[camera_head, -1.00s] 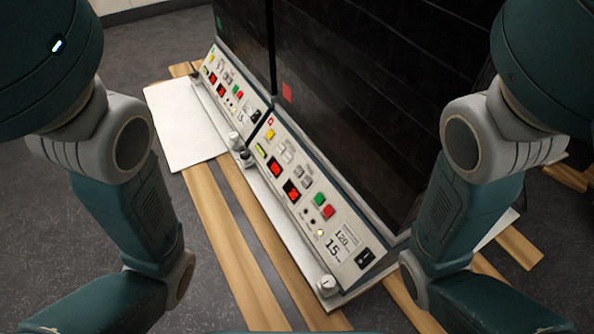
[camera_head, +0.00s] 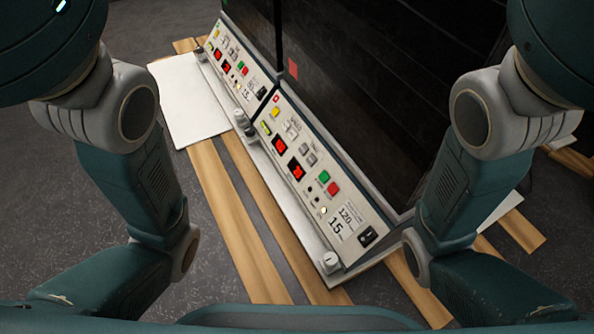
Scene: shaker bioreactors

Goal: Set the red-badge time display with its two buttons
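The near control panel (camera_head: 352,201) slopes along the foot of a dark cabinet that bears a red badge (camera_head: 293,69); a small red mark (camera_head: 277,98) also sits at the panel's top left corner. The panel has two red-lit displays, an upper-left one (camera_head: 280,146) and a lower-right one (camera_head: 296,170); their digits are too small to read. Grey buttons (camera_head: 307,153) lie right of the displays, with a green button (camera_head: 324,177) and a red button (camera_head: 333,188) further down. Both my arms show at the sides, but neither gripper is in the picture.
A second, similar panel (camera_head: 237,72) stands further back left, under the neighbouring cabinet. A white board (camera_head: 188,105) lies on wooden planks (camera_head: 232,222) at the left. Small knobs (camera_head: 330,262) stand along the panel's front ledge. Grey floor is open at the left.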

